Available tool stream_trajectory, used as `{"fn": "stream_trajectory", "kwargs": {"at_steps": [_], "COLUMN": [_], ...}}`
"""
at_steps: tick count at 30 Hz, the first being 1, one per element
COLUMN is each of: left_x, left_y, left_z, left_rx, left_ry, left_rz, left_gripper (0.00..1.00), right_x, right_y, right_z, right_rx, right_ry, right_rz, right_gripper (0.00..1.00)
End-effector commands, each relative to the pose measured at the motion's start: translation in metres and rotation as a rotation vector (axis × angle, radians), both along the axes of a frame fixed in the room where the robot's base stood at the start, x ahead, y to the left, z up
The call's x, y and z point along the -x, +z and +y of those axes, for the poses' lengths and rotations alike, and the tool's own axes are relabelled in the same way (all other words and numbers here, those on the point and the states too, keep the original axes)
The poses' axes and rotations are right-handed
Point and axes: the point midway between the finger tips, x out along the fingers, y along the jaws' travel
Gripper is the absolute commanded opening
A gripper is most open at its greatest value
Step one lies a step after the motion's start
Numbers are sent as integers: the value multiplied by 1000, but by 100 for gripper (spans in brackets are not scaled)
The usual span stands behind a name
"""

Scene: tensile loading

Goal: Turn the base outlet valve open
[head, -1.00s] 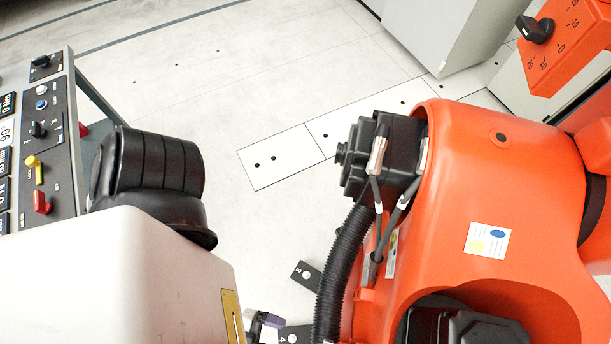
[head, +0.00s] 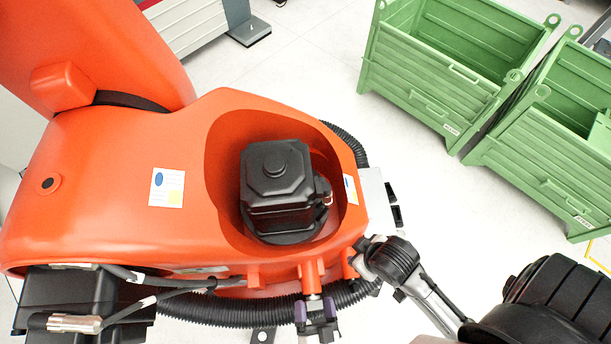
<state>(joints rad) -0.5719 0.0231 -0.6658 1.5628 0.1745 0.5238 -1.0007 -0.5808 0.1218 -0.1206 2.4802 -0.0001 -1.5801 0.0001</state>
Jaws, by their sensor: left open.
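My left gripper (head: 317,316) is at the bottom of the head view, in front of the lower edge of the orange machine (head: 120,160). Its dark fingers with purple parts are open and stand apart. A short orange piece with a pale end lies just above and between them. I cannot tell whether they touch it. I cannot clearly make out the base outlet valve or how it is turned. My right gripper does not show.
A black motor housing (head: 277,185) sits in the orange machine's recess. A black corrugated hose (head: 235,312) runs along its lower edge. Two green crates (head: 440,95) stand at the upper right. Pale floor is clear between the machine and the crates.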

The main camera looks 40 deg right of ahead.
Motion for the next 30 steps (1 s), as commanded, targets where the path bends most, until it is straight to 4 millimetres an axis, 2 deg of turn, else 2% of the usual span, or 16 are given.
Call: {"fn": "stream_trajectory", "kwargs": {"at_steps": [11,26,30], "left_x": [-3,-3,-3], "left_y": [0,0,0], "left_z": [-2,-1,-1], "left_rx": [0,-1,3], "left_ry": [0,0,0], "left_rz": [0,0,1], "left_gripper": [81,34,32], "right_x": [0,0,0], "right_y": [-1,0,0], "right_z": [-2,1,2], "right_rx": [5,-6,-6], "right_ry": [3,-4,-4], "right_rz": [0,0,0], "right_gripper": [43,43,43]}}
